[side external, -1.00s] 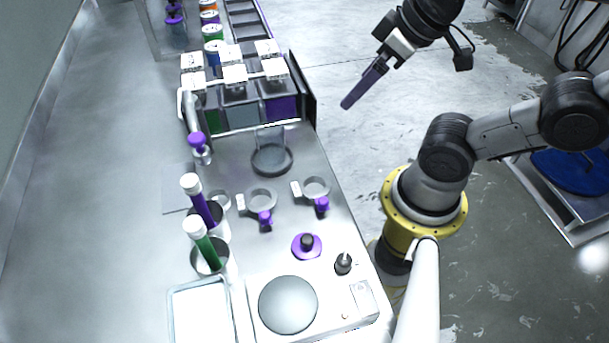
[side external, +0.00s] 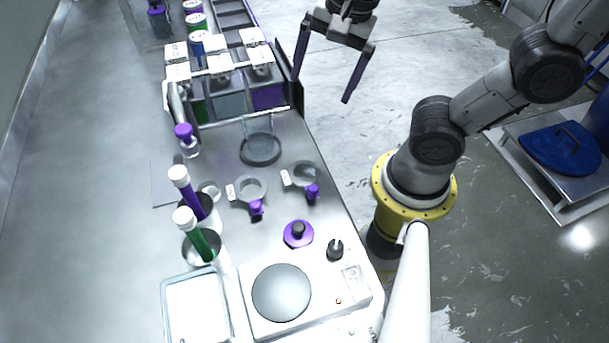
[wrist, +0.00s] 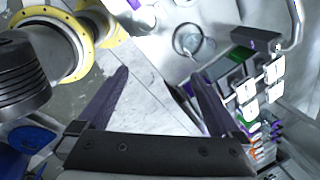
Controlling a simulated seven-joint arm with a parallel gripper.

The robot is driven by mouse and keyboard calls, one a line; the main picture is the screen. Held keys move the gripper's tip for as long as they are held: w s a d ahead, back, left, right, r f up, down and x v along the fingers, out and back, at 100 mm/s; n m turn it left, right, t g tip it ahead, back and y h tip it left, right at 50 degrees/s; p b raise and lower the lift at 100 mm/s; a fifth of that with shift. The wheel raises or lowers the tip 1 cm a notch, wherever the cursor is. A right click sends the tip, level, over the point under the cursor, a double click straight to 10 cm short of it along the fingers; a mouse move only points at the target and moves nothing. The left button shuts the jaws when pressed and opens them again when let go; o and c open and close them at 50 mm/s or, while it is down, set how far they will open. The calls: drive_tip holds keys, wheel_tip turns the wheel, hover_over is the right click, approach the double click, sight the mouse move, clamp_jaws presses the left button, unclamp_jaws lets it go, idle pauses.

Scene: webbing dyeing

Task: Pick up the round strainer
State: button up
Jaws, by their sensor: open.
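What looks like the round strainer (side external: 261,149) lies on the steel bench, a dark round piece with a paler bracket-like part on its far side. It stands in front of the dye tanks. It also shows in the wrist view as a round rimmed piece (wrist: 188,41) near the top. My gripper (side external: 322,90) is open and empty, with two long dark fingers apart. It hangs beyond the bench's right edge, up and to the right of the strainer and apart from it. In the wrist view my gripper (wrist: 159,73) points toward the floor beside the bench.
A row of dye tanks (side external: 231,103) with white clips stands behind the strainer. Two ring holders (side external: 249,190) with purple knobs, a purple weight (side external: 299,234), tubes in cups (side external: 196,205) and a round hotplate (side external: 282,292) stand in front. Floor is clear under my gripper.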

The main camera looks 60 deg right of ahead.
drive_tip(key=w+a+f+m+g, duration=0.1)
drive_tip(key=a+f+m+g, duration=0.1)
drive_tip(key=a, duration=0.1)
drive_tip(key=n, duration=0.1)
hover_over(301, 174)
drive_tip(key=shift+g, duration=0.4)
drive_tip(key=f, duration=1)
drive_tip(key=shift+s+d+f, duration=0.1)
drive_tip(key=shift+d+f, duration=0.1)
drive_tip(key=shift+f, duration=0.05)
drive_tip(key=shift+a+f, duration=0.15)
drive_tip(key=shift+f, duration=2.7)
drive_tip(key=shift+c, duration=0.3)
drive_tip(key=c, duration=1.2)
